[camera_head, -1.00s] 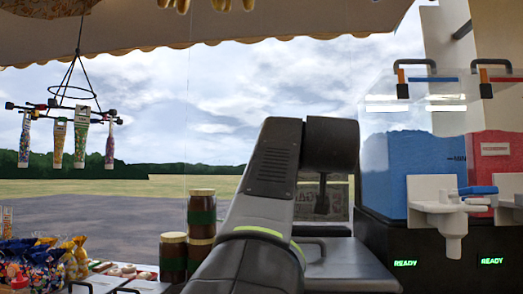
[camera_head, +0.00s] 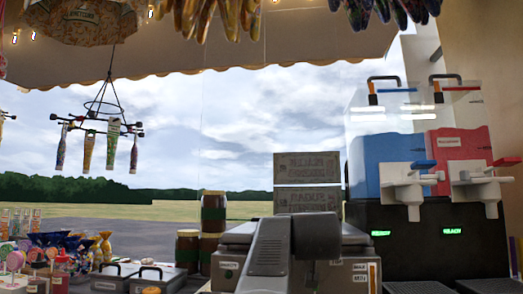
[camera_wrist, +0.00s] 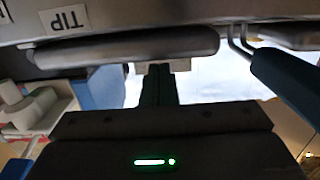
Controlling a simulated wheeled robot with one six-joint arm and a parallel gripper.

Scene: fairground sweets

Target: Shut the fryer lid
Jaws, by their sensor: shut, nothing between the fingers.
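A grey metal appliance, seemingly the fryer (camera_head: 235,237), stands at the lower middle of the head view, partly hidden behind my arm. I cannot tell its lid apart or judge its angle there. In the wrist view a metal face with a "TIP" label (camera_wrist: 66,20) crosses the top. A rounded grey bar (camera_wrist: 120,46) runs along below it. My gripper (camera_wrist: 159,70) is shut and empty, its fingertips close to the bar; whether they touch is unclear. The gripper is hidden in the head view.
A slush machine with blue (camera_head: 388,160) and red (camera_head: 460,140) tanks stands right. Stacked brown jars (camera_head: 213,213) stand left of the appliance, with lidded metal bins (camera_head: 152,277) and sweets farther left. A dark handle (camera_wrist: 288,82) on wire is close right of my gripper.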

